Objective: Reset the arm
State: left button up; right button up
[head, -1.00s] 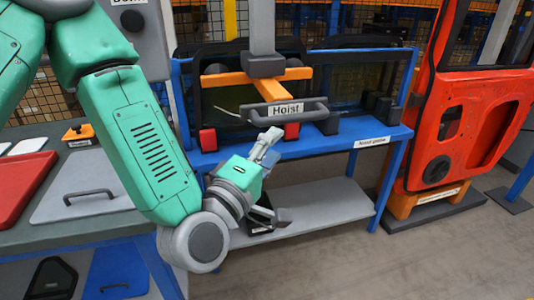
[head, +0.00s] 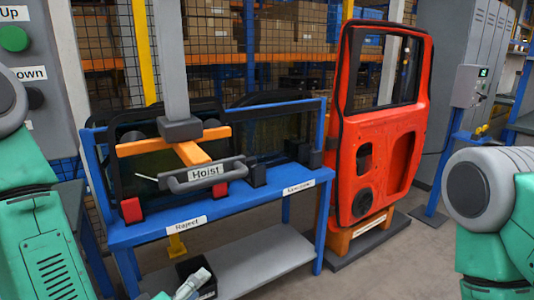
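My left gripper (head: 192,285) shows only in part at the bottom edge, below the front of the blue rack and away from the hoist handle. Its grey fingers are too small and cut off to tell whether they are open or shut. My green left arm (head: 45,245) stands at the left edge, mostly cut off. My green and grey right arm (head: 492,190) is at the right edge, bent, and its gripper is outside the picture.
A hoist (head: 205,172) with a grey handle and orange crossbar hangs at the blue rack (head: 235,205), which holds dark framed windows. A red door (head: 385,135) stands on an orange stand to the right. A button box (head: 25,60) is at left.

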pick_arm(q)
jog(key=s+a+f+m+g+y, duration=0.1)
jog(key=s+a+f+m+g, duration=0.15)
jog(key=f, duration=0.35)
jog(key=s+a+f+m+g, duration=0.1)
jog(key=s+f+m+g, duration=0.1)
jog(key=s+f+g, duration=0.3)
jog(key=s+a+f+m+g+y, duration=0.1)
jog(key=s+a+f+m+g, duration=0.1)
jog(key=s+a+f, duration=0.3)
jog(key=s+a+f+m+g+y, duration=0.2)
jog(key=s+a+f+m+g, duration=0.1)
jog(key=s+f, duration=0.5)
jog(key=s+a+g, duration=0.1)
jog(key=s+a, duration=0.1)
jog(key=shift+s+f+y, duration=0.2)
jog(key=shift+s+y, duration=0.1)
jog(key=shift+s, duration=0.05)
jog(key=shift+a+m, duration=0.1)
jog(key=shift+m, duration=0.15)
